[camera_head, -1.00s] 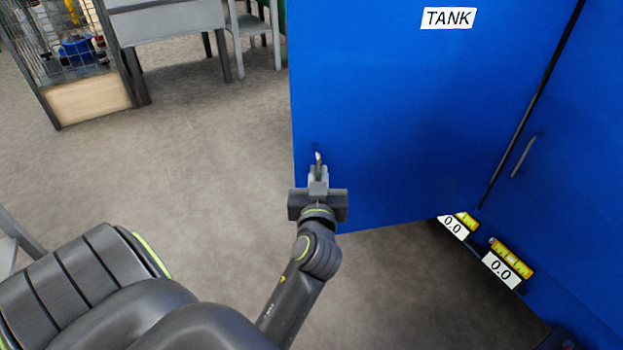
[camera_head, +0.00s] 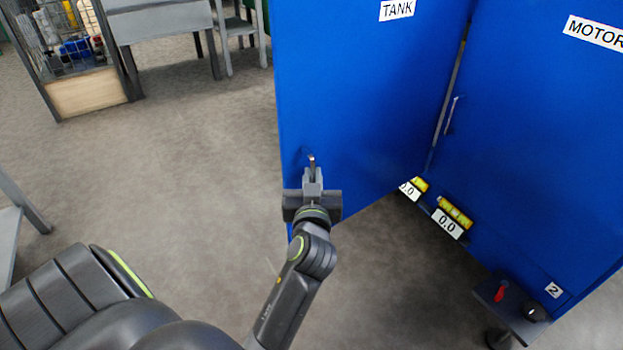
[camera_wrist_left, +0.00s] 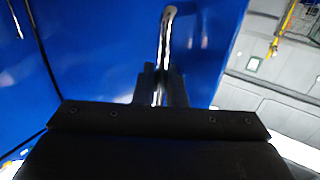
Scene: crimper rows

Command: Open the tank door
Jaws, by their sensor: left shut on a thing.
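The blue tank door (camera_head: 345,95) carries a white label reading TANK and stands swung out at an angle from the blue cabinet. My left gripper (camera_head: 312,172) is at the door's lower left, shut on its metal handle (camera_head: 311,160). In the left wrist view the shiny curved handle (camera_wrist_left: 165,40) runs down between the two dark fingers (camera_wrist_left: 161,88). The gripper body hides the lower part of the handle. My right gripper is not in view.
The motor door (camera_head: 540,130), with its own handle (camera_head: 452,114), is to the right. Yellow-topped displays (camera_head: 449,222) sit low on the cabinet, near a red lever (camera_head: 501,291) and black knob (camera_head: 535,312). Open floor (camera_head: 190,190) lies left. A wire cage (camera_head: 72,45) stands at the back left.

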